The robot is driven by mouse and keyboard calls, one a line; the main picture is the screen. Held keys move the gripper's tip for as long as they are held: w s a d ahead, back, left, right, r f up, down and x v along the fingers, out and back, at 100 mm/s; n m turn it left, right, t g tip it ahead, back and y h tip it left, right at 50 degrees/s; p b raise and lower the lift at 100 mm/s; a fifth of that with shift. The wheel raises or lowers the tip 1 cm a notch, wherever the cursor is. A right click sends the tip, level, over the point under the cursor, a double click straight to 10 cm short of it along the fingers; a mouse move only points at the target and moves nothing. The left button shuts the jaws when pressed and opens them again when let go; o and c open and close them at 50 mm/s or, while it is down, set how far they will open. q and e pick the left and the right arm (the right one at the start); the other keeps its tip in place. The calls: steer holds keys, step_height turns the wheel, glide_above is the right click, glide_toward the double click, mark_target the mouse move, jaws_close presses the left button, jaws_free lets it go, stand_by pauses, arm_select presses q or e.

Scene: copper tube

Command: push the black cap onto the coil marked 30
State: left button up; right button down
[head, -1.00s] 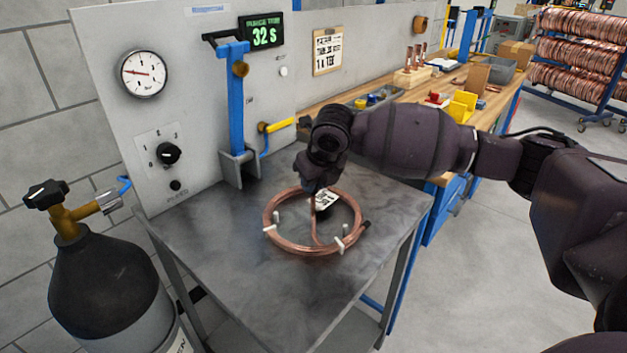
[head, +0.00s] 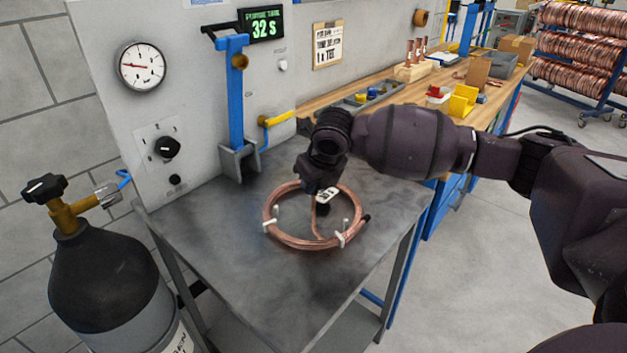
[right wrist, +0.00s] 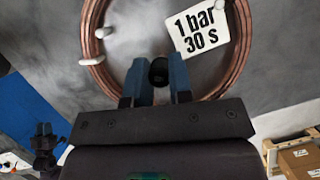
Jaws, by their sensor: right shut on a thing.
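The copper coil (head: 283,238) marked "1 bar 30 s" lies on the grey metal table, held by white clips. Its white tag (head: 329,195) shows beside my right gripper; it is readable in the right wrist view (right wrist: 200,38). A tube length (head: 314,222) crosses inside the ring, its upper part hidden by the gripper. A dark tip (head: 367,217) shows at the coil's right side. My right gripper (head: 318,190) is over the coil, shut on the black cap (right wrist: 159,71), which shows between its fingertips. I cannot tell whether the cap touches the tube.
A panel with a gauge (head: 141,67) and knob stands behind the table (head: 210,235). A blue clamp post (head: 236,100) and yellow-handled valve (head: 278,120) are at its back. The table's front is clear.

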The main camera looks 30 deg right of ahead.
arm_select(q)
steer(key=shift+s+a+f, duration=0.1)
steer(key=shift+a+f, duration=0.05)
steer(key=shift+a, duration=0.05)
arm_select(e)
steer(key=shift+f, duration=0.7)
steer(key=c, duration=0.9)
jaws_free()
steer(key=shift+c, duration=0.2)
arm_select(q)
steer(key=shift+d, duration=0.2)
steer(key=shift+s+a+r+p, duration=0.3)
steer(key=shift+s+p, duration=0.35)
steer(key=shift+p, duration=0.45)
arm_select(e)
steer(key=v, duration=1)
steer(key=shift+r, duration=0.4)
arm_select(q)
steer(key=shift+w+r, duration=0.15)
steer(key=shift+w, duration=0.15)
arm_select(e)
steer(key=shift+s, duration=0.15)
